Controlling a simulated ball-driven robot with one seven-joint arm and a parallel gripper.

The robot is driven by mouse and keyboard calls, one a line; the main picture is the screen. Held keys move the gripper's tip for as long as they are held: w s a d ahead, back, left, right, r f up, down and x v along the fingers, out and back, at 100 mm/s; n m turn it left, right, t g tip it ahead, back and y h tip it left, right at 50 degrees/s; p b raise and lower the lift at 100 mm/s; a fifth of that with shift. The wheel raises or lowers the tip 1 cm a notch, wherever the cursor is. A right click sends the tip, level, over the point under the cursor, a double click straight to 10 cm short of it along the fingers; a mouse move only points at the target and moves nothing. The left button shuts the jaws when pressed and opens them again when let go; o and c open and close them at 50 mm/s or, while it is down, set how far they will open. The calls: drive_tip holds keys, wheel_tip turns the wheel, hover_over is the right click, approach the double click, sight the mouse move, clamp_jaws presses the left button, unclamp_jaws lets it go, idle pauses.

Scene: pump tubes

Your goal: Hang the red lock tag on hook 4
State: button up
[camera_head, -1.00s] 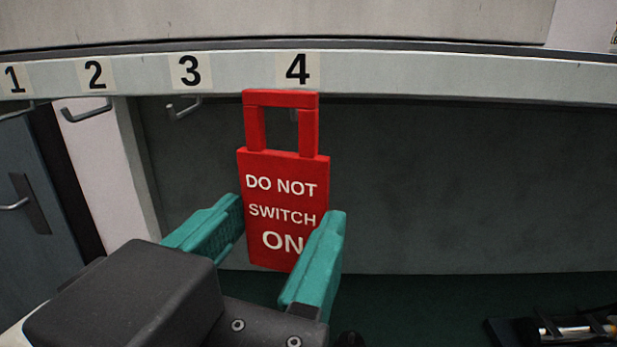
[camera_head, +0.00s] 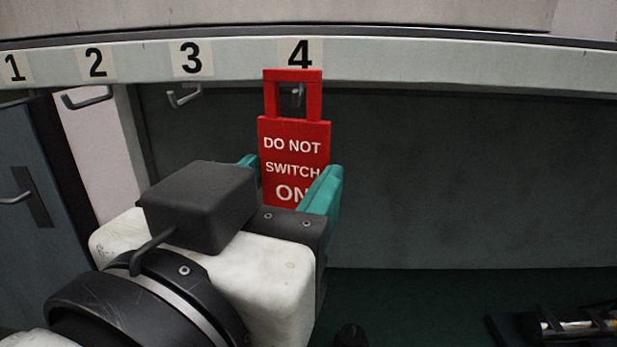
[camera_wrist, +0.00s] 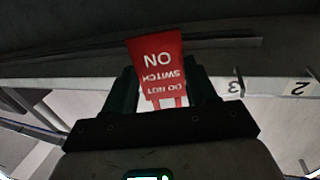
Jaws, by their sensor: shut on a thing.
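The red lock tag (camera_head: 293,135) stands upright in the head view, with "DO NOT SWITCH ON" in white and a square loop at its top. My gripper (camera_head: 292,185) is shut on its lower part, with a teal finger at each side. Hook 4 (camera_head: 297,95) shows through the loop's opening, under the label 4 (camera_head: 299,54). I cannot tell whether the hook passes through the loop or lies behind it. In the wrist view the tag (camera_wrist: 158,70) appears upside down between the fingers.
Hooks 3 (camera_head: 185,97) and 2 (camera_head: 86,101) hang free along the pale rail (camera_head: 420,72) to the left. A dark panel (camera_head: 450,180) lies behind the tag. A black device (camera_head: 570,325) sits low at the right. Space right of the tag is clear.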

sight(277, 191)
drive_tip(key=shift+w+d+f, duration=0.1)
drive_tip(key=shift+w+f, duration=0.1)
drive_tip(key=shift+w, duration=1.6)
drive_tip(key=shift+w+f+b, duration=0.5)
drive_tip(key=shift+w+b, duration=0.1)
drive_tip(key=shift+b, duration=0.05)
drive_tip(key=o, duration=1.2)
